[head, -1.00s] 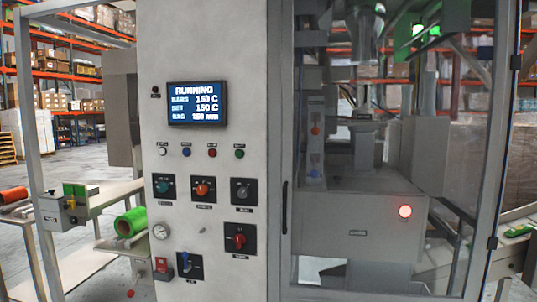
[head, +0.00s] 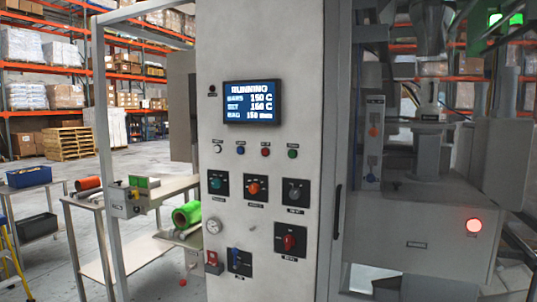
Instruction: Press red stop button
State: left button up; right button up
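A grey control panel (head: 225,50) stands upright near the middle of the head view, with a screen (head: 252,101) reading RUNNING. Below the screen is a row of small buttons or lamps: white (head: 217,149), blue (head: 241,150), red (head: 265,152) and green (head: 292,153). Lower down are a red knob (head: 289,239) on a black plate and a small red device (head: 212,259) at the panel's lower left edge. A round red lit disc (head: 474,225) shows inside the machine at right. The labels are too small to read, so I cannot tell which is the stop button. Neither gripper is in view.
A clear machine door with a dark handle (head: 337,211) is right of the panel. At left are a bench with a green roll (head: 187,214), a blue bin (head: 29,176) and a yellow ladder-like frame (head: 14,250). Open floor and pallet racks lie behind.

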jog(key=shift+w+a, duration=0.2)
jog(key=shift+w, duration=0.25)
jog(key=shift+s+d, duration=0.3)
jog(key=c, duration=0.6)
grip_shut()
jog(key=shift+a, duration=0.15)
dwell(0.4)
